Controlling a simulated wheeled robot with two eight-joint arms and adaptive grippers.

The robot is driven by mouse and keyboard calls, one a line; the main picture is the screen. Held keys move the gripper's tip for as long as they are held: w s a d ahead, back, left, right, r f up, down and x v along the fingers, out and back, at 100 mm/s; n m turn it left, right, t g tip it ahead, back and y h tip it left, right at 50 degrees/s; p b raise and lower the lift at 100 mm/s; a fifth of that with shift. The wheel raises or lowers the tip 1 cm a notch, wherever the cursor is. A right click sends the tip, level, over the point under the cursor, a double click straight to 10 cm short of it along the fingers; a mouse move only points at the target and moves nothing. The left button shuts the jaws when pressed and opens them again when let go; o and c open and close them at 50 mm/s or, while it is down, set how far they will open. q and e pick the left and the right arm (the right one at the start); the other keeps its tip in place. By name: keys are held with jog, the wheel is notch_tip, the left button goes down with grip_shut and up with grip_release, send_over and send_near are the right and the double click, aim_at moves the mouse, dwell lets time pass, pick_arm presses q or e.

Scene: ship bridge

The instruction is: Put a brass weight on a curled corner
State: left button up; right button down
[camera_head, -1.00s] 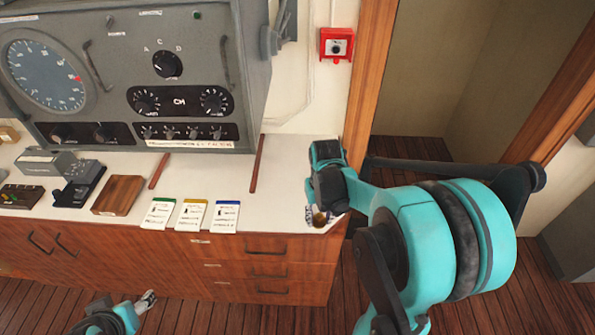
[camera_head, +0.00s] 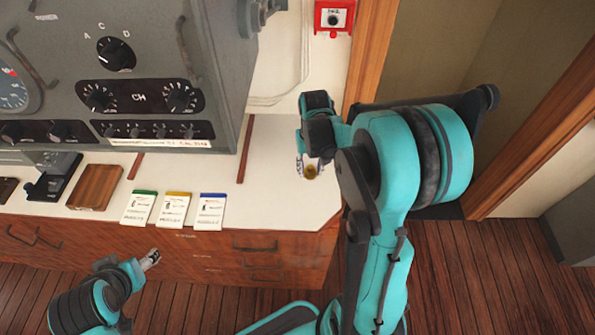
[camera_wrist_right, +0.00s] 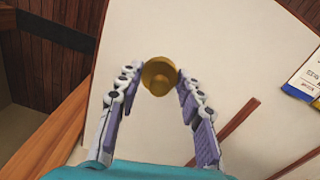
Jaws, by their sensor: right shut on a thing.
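The brass weight (camera_head: 311,172) is between the fingertips of my right gripper (camera_head: 310,167), over the right end of the white counter top (camera_head: 280,205). In the right wrist view the gripper (camera_wrist_right: 155,80) is shut on the weight (camera_wrist_right: 158,78), one finger on each side. I cannot tell whether the weight touches the surface. My left gripper (camera_head: 150,260) is at the lower left, in front of the drawers and away from the counter top; its jaws are too small to read. I cannot make out a curled corner in either view.
Cards with green (camera_head: 139,207), yellow (camera_head: 173,210) and blue (camera_head: 210,212) tops lie along the front edge. A dark wooden strip (camera_head: 245,150) lies left of my right gripper. A grey console (camera_head: 150,70) stands behind. The counter's right end is otherwise clear.

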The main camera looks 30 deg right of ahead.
send_over(299, 178)
notch_tip(299, 178, down, 3)
jog(key=shift+s+f+b, duration=0.1)
jog(key=shift+b, duration=0.35)
jog(key=f+b, duration=0.1)
jog(key=f, duration=0.3)
jog(key=shift+w+f, duration=0.15)
jog(key=shift+w, duration=0.05)
jog(key=shift+b, duration=0.35)
jog(key=c, duration=1)
grip_release()
